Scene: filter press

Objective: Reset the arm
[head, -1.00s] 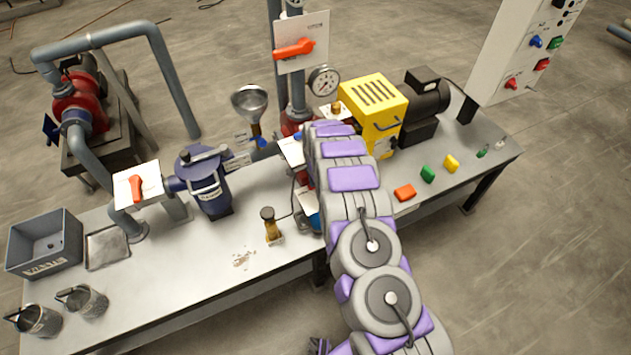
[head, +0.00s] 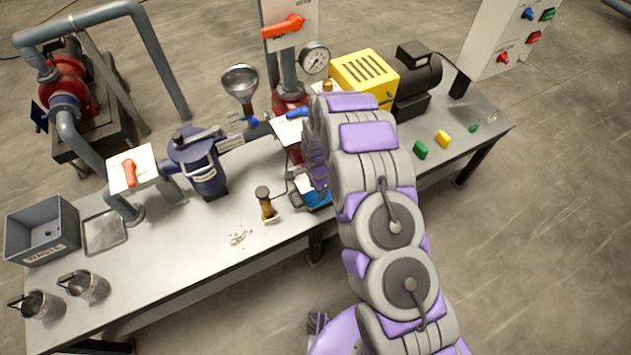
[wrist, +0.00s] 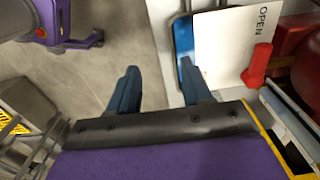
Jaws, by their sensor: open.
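My arm reaches over the right half of the metal bench (head: 150,265) in the head view, and its far end bends down behind its own links. My gripper (wrist: 160,80) shows in the wrist view with its two blue fingers apart and nothing between them. Floor shows between the fingers. A blue-edged part (wrist: 184,45) and a white plate marked OPEN (wrist: 225,45) lie just beyond the right finger. A red handle (wrist: 258,65) stands on that plate. I cannot tell whether the right finger touches the blue-edged part.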

